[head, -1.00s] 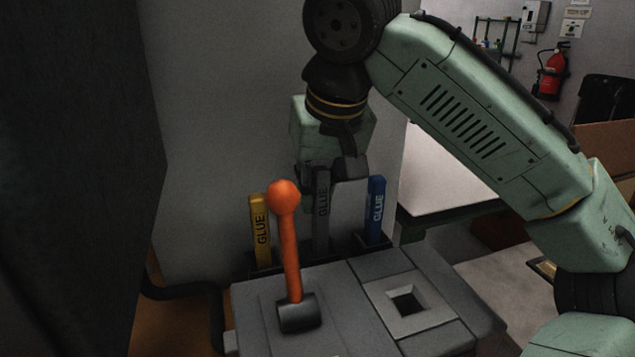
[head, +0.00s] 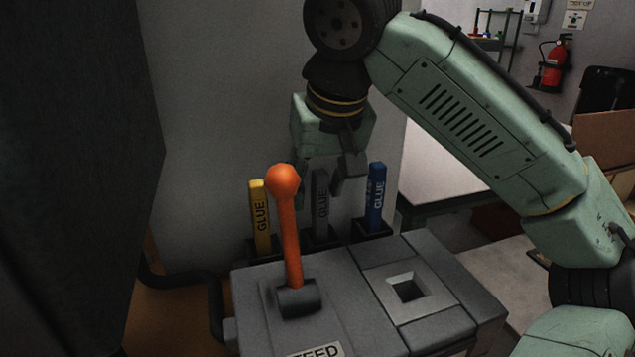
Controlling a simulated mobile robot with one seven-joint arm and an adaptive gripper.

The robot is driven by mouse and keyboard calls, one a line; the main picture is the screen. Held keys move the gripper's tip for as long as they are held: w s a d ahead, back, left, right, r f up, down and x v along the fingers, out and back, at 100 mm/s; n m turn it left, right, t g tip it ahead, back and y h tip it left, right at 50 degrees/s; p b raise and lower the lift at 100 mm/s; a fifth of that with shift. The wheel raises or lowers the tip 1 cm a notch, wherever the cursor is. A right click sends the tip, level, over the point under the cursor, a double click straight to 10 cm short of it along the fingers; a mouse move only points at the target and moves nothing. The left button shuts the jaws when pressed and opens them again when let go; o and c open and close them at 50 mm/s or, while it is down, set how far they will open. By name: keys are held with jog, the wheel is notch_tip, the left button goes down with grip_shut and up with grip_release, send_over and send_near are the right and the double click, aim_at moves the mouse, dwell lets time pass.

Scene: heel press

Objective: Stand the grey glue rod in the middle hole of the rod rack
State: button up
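The grey glue rod (head: 320,203) stands upright in the middle of the rod rack (head: 336,240), between the yellow glue rod (head: 260,216) and the blue glue rod (head: 376,195). Its lettering is about level with theirs, and its lower end is down in the rack. The middle hole itself is hidden. My gripper (head: 322,188) points down over the grey rod, with its fingers around the rod's upper part. A dark finger shows just right of the rod. The dim view does not show whether the fingers touch it.
An orange-knobbed lever (head: 284,182) rises from the grey machine top (head: 335,290) in front of the rack, partly near the line of sight to the rod. A square opening (head: 407,288) lies at right. A wall (head: 225,150) stands close behind.

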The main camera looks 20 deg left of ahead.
jog(key=v, duration=1.2)
jog(key=shift+w, duration=0.1)
dwell(0.6)
